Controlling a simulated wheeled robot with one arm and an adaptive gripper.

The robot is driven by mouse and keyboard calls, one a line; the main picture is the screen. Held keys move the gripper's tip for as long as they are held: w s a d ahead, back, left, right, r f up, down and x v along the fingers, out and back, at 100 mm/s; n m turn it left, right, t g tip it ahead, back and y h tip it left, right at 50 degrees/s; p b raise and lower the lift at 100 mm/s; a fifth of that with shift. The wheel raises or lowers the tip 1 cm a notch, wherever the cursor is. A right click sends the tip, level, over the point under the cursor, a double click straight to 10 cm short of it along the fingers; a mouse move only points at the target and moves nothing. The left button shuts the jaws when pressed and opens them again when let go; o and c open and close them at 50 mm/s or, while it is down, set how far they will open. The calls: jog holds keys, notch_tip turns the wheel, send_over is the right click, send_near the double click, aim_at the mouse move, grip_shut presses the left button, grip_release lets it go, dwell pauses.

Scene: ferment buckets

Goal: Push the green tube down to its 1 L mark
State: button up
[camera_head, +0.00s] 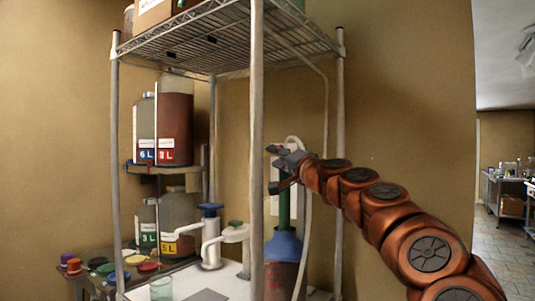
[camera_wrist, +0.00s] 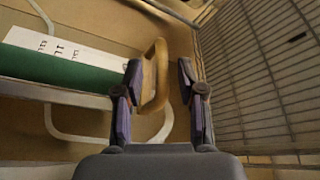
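The green tube (camera_head: 284,210) stands upright out of the blue top (camera_head: 284,245) of a dark red bucket (camera_head: 282,279), behind the front shelf post. In the wrist view the green tube (camera_wrist: 70,77) lies across the left, beside a white strip (camera_wrist: 55,43) with dark marks and lettering; one mark seems to read 1 L. A tan hose loop (camera_wrist: 161,70) shows between the fingers, near the left one; I cannot tell whether they touch. My gripper (camera_head: 273,168) is open at the tube's upper end; it also shows open in the wrist view (camera_wrist: 160,76).
Wire shelf posts (camera_head: 257,150) stand close to my gripper. A pale hose (camera_head: 305,220) hangs beside the tube. Labelled containers (camera_head: 174,128) fill the left shelves.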

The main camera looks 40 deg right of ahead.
aim_at(270, 154)
jog(key=shift+x, duration=1.7)
jog(key=shift+a, duration=0.1)
grip_shut()
